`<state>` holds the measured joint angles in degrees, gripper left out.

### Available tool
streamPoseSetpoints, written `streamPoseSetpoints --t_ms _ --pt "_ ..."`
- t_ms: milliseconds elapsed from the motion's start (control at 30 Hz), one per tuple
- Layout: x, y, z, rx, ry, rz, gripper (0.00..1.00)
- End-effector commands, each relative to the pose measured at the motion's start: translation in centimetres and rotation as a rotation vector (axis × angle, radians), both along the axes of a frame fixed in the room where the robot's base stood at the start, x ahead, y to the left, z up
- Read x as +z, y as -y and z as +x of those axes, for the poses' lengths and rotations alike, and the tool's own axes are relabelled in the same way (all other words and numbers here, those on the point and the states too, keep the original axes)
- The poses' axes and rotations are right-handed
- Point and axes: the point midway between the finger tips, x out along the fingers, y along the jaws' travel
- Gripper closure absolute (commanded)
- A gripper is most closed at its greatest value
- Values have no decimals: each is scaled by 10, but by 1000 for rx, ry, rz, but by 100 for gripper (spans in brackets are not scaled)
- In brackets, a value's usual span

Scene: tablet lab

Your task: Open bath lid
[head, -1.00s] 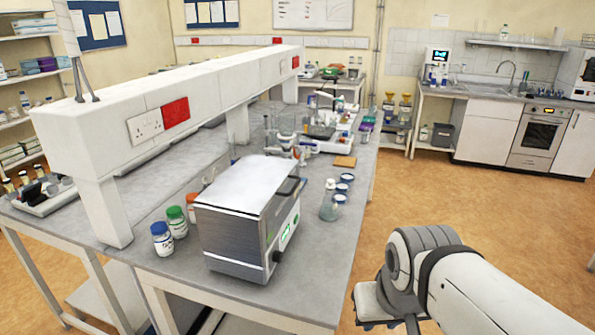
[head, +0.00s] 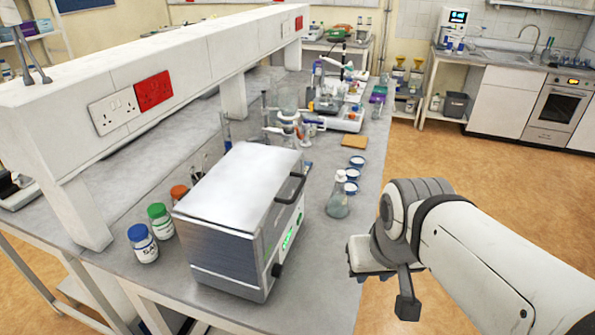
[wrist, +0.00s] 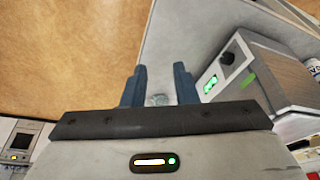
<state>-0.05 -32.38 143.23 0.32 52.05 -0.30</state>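The bath (head: 215,250) is a metal box near the front end of the bench. Its pale lid (head: 240,185) lies flat and closed on top, with a dark handle (head: 291,188) along its right edge. A green display and a dark knob are on its right side. In the wrist view the bath (wrist: 265,85) is at the right, beyond the right finger. My gripper (wrist: 160,68) is open and empty, its two blue-grey fingers apart. In the head view my arm's end is right of the bath, clear of the lid and past the bench edge; the fingers are hard to make out there.
A conical flask (head: 338,200) and several blue-rimmed vessels stand right of the bath. Bottles with blue (head: 142,243), green (head: 159,220) and orange caps stand left of it. A white shelf with sockets (head: 150,85) runs along the bench. The floor at right is open.

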Motion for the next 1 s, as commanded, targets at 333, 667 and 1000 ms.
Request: streamPoseSetpoints --t_ms 333,667,1000 --pt "-37 -47 43 -112 -165 420 74" --pt "-18 -65 150 -149 -130 1069 74" --pt "11 -42 205 -119 8 1361 74"
